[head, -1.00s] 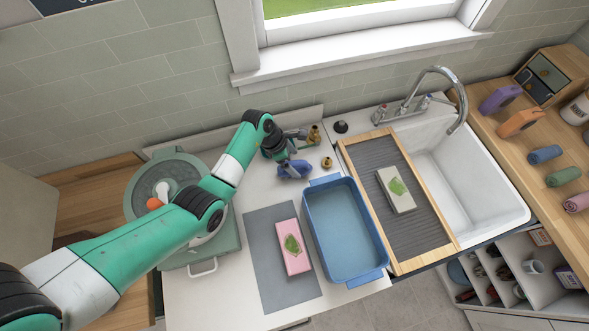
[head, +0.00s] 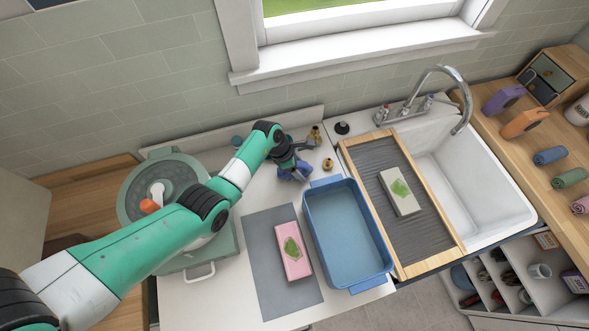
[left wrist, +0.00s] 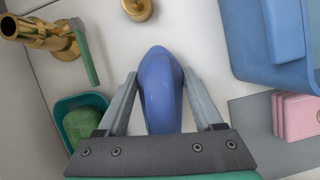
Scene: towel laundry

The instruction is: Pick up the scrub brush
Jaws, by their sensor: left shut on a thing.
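The scrub brush shows in the left wrist view as a smooth, rounded blue body (left wrist: 160,92); its bristles are hidden. My left gripper (left wrist: 159,76) has one finger on each side of it and is shut on it. In the head view the left gripper (head: 294,170) is at the back of the white counter, left of the blue basin, with the blue brush (head: 284,178) partly hidden by it. I cannot tell whether the brush is clear of the counter. My right gripper is not in view.
The blue basin (head: 321,184) and brass knob (head: 328,164) are close by. A pink block (head: 286,234) lies on the grey mat (head: 262,260). The pot (head: 135,190) stands left.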

